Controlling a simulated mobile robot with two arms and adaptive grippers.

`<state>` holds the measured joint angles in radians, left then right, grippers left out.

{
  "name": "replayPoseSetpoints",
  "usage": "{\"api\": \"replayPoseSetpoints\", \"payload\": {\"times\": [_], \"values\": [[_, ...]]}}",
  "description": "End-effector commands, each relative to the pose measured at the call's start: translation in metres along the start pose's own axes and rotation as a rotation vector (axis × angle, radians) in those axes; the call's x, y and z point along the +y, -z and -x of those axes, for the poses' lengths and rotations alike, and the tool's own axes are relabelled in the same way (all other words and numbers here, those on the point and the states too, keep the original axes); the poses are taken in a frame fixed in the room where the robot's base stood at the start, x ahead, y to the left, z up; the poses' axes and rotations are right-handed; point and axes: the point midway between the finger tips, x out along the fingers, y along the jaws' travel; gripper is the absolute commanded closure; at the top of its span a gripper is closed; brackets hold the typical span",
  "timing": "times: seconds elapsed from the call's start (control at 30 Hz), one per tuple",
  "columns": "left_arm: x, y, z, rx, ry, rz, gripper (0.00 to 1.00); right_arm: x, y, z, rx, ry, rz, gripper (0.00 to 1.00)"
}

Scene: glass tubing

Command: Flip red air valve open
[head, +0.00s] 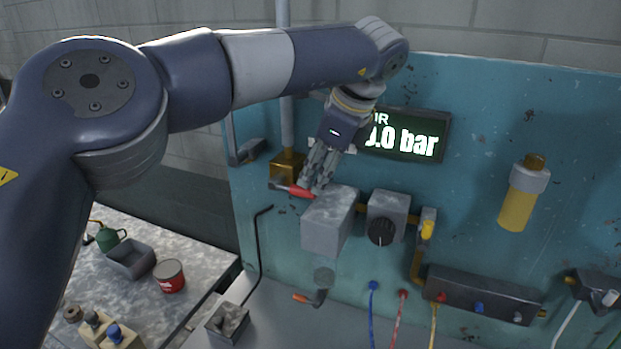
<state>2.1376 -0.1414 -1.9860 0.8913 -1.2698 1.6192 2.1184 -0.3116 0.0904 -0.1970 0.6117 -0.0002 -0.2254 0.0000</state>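The red air valve handle (294,190) sticks out to the right and slightly down from a brass valve body (287,166) on a vertical grey pipe. My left gripper (317,184) comes down from above, with its fingertips at the right end of the red handle. The fingers overlap the handle's tip in the picture. I cannot tell whether they touch it or how far they are spread. The display (410,138) behind the gripper is partly covered by it; "0.0 bar" seems to show. My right gripper is not in view.
A grey box (328,222) sits just below the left gripper, beside a regulator with a black knob (382,231). A teal panel (470,180) carries a yellow canister (523,193) and a manifold with coloured hoses (485,292). A bench with a red can (169,276) stands at lower left.

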Motion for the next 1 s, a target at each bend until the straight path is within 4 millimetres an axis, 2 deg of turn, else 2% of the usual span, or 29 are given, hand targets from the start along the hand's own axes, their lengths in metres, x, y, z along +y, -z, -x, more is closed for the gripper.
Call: {"api": "replayPoseSetpoints", "payload": {"times": [0.03, 0.17, 0.3, 0.47, 0.67, 0.83, 1.0], "values": [[0.0, -0.003, -0.008, -0.001, -0.004, -0.001, 0.62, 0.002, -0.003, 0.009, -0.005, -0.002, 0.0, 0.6], [0.0, -0.003, -0.028, -0.001, -0.003, 0.001, 0.62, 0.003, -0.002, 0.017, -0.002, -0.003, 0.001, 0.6], [0.0, -0.001, -0.042, 0.0, -0.001, 0.0, 0.62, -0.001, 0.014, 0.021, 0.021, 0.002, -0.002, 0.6], [0.0, -0.001, -0.048, -0.001, 0.001, 0.002, 0.62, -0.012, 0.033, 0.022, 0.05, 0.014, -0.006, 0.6], [0.0, -0.001, -0.048, -0.001, 0.001, 0.001, 0.62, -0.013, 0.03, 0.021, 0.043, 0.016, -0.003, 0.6], [0.0, -0.001, -0.048, -0.001, 0.001, 0.001, 1.0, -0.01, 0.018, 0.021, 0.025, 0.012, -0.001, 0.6], [0.0, -0.001, -0.048, 0.0, 0.001, 0.001, 1.0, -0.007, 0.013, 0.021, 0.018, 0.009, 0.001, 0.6]]}}
